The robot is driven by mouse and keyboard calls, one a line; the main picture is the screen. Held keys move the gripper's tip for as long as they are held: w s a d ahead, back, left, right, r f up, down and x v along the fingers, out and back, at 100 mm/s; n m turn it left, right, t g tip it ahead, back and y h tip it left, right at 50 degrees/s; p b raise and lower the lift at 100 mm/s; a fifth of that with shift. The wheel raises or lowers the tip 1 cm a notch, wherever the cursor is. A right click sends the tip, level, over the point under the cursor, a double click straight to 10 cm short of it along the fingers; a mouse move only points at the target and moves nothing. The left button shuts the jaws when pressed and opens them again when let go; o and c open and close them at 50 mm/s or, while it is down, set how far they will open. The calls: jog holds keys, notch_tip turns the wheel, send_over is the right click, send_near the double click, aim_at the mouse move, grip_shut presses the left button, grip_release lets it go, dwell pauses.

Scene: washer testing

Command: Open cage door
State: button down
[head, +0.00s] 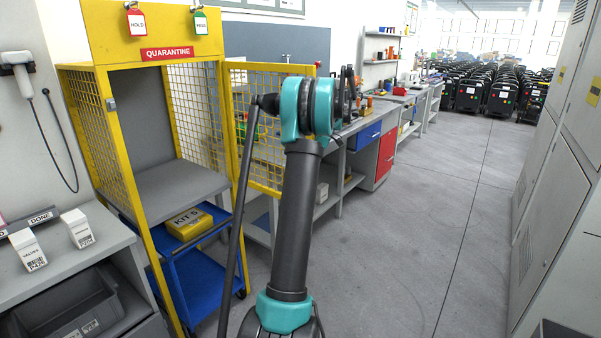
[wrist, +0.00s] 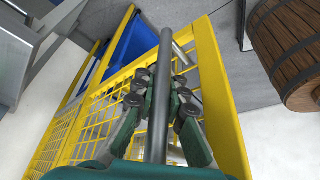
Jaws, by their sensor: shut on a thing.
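The yellow cage (head: 152,140) stands at the left under a QUARANTINE sign. Its mesh door (head: 262,165) stands open, swung out to the right of the opening; my arm covers part of it. In the wrist view, yellow frame bars and mesh (wrist: 85,125) lie beyond my gripper. My gripper (wrist: 163,82) has its fingers closed around a dark grey bar (wrist: 165,50) in front of the mesh. Whether the bar is fixed to the door cannot be told. In the head view my gripper cannot be made out clearly behind my arm.
A blue cart (head: 196,282) with a yellow KIT 5 box (head: 188,222) stands by the cage. A workbench (head: 372,113) runs behind the door. Grey cabinets (head: 560,150) line the right. The floor between is clear. A wooden barrel (wrist: 287,50) shows in the wrist view.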

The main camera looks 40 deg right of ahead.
jog(key=shift+w+d, duration=0.15)
jog(key=shift+d, duration=0.75)
jog(key=c, duration=1.5)
grip_release()
jog(key=shift+c, duration=0.2)
jog(key=shift+r, duration=0.1)
jog(key=v, duration=1.1)
jog(key=shift+r, duration=0.4)
